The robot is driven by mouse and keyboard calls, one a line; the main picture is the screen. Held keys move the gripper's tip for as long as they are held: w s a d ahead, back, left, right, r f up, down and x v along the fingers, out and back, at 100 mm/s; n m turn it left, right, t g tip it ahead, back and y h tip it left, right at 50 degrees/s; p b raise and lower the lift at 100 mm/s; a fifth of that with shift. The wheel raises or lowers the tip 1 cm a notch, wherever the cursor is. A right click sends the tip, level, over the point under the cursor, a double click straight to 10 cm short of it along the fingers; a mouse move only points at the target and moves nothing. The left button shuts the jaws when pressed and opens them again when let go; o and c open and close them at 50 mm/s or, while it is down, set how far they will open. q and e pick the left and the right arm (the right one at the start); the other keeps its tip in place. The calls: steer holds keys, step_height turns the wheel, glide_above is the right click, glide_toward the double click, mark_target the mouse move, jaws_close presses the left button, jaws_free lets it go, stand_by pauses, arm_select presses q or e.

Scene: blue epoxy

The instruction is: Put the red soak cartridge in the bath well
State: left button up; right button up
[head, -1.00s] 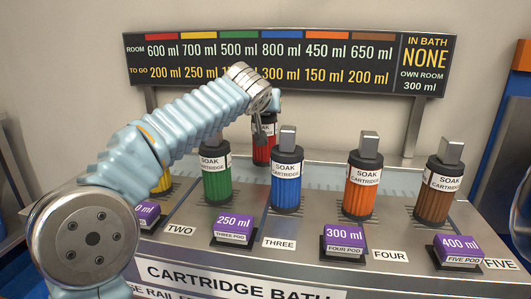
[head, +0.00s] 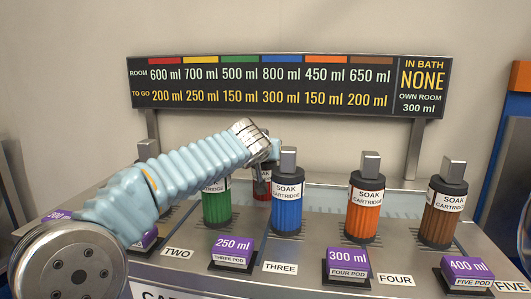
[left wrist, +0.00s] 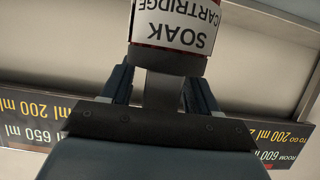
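The bath well seems to be the pale recess (head: 325,200) behind the cartridge row. I cannot tell whether the red cartridge's base touches it. My right gripper is not in view.
Purple pods (head: 348,260) line the front. The sign (head: 290,85) behind reads "IN BATH NONE".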

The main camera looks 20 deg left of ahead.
arm_select(q)
steer(key=shift+r, duration=0.2)
steer(key=b+v, duration=0.1)
steer(key=v, duration=1.1)
